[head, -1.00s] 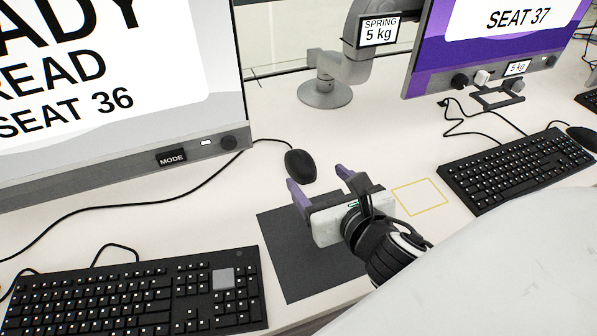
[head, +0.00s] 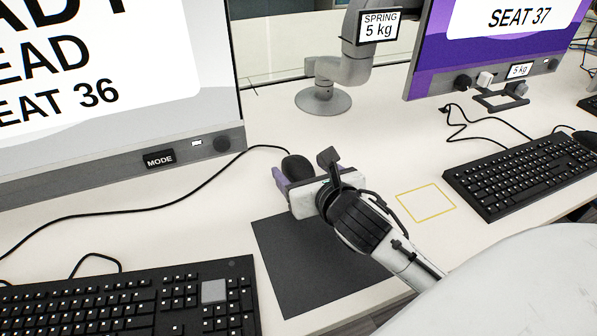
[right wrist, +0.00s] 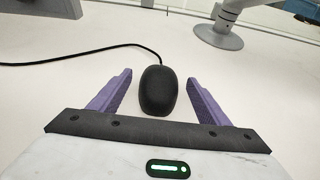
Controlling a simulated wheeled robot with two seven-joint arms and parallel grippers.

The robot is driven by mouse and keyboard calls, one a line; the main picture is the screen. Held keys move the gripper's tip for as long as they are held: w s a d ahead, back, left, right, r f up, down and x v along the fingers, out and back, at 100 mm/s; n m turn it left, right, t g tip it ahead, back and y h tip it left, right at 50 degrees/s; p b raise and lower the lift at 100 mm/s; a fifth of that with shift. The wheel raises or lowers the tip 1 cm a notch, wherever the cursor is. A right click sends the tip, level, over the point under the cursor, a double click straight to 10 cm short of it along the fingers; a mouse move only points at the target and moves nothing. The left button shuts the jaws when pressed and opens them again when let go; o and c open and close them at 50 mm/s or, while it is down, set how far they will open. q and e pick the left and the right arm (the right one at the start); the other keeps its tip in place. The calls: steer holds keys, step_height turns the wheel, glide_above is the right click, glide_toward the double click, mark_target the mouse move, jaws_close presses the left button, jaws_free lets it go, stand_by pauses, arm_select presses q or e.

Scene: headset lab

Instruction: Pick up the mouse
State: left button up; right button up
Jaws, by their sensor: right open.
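The black mouse (head: 297,167) lies on the white desk just beyond the dark mouse mat (head: 303,262), with its cable running off to the left. In the head view my right gripper (head: 297,178) is at the mouse and hides part of it. In the right wrist view the mouse (right wrist: 158,90) sits between the two purple fingers of the open right gripper (right wrist: 158,88), with a gap on each side. The mouse is not gripped. My left gripper is not in view.
A keyboard (head: 130,300) lies at the lower left and another keyboard (head: 525,172) at the right. The seat 36 monitor (head: 110,95) stands at the left. A monitor arm base (head: 323,101) stands behind the mouse. A yellow outlined square (head: 426,202) marks bare desk at the right.

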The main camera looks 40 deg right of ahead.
steer(key=shift+c, duration=0.4)
steer(key=c, duration=1.1)
